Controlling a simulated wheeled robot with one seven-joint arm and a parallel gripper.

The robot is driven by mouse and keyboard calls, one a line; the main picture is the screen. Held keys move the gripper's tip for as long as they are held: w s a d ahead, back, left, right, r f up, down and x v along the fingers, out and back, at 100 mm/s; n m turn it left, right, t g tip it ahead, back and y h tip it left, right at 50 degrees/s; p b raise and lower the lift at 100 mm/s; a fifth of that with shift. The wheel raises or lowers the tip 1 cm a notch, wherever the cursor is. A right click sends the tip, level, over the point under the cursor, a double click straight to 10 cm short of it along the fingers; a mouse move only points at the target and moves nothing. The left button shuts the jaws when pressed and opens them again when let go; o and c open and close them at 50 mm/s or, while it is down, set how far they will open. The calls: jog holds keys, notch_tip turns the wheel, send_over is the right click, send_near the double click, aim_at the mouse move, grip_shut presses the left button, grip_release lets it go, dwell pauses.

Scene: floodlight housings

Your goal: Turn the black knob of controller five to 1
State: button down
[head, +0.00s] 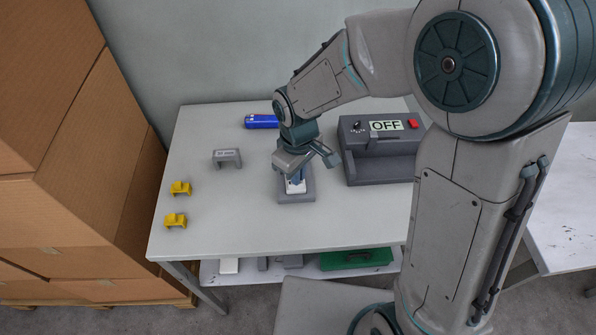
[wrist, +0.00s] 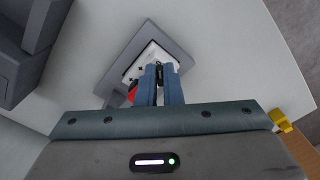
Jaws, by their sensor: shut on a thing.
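A small controller with a white face (head: 296,188) sits in a grey square base (head: 297,199) on the table. In the wrist view the white face (wrist: 148,57) carries small dark marks and a red part (wrist: 132,93), partly hidden by my fingers. My gripper (head: 295,177) points down onto this controller. In the wrist view its blue fingers (wrist: 160,76) are close together, shut on a black knob (wrist: 160,69) on the white face. The fingers hide most of the knob. I cannot read a number on the controller or the knob's setting.
A dark grey box (head: 385,167) with an "OFF" display (head: 386,125) and red switch stands to the right. A grey bracket (head: 227,158), yellow pieces (head: 180,188) and a blue cylinder (head: 261,121) lie around the table. Cardboard boxes (head: 70,150) stand left.

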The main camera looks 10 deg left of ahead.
jog(key=shift+n, duration=0.5)
jog(key=n+p, duration=0.1)
jog(key=n, duration=0.2)
jog(key=shift+w+r+n+p, duration=0.1)
jog(key=shift+n+p, duration=0.2)
jog(key=shift+p, duration=0.05)
jog(key=shift+w+n+p, duration=0.1)
jog(key=shift+n+p, duration=0.75)
jog(key=shift+n, duration=1.05)
jog(key=c, duration=1.6)
grip_release()
jog(key=shift+o, duration=0.2)
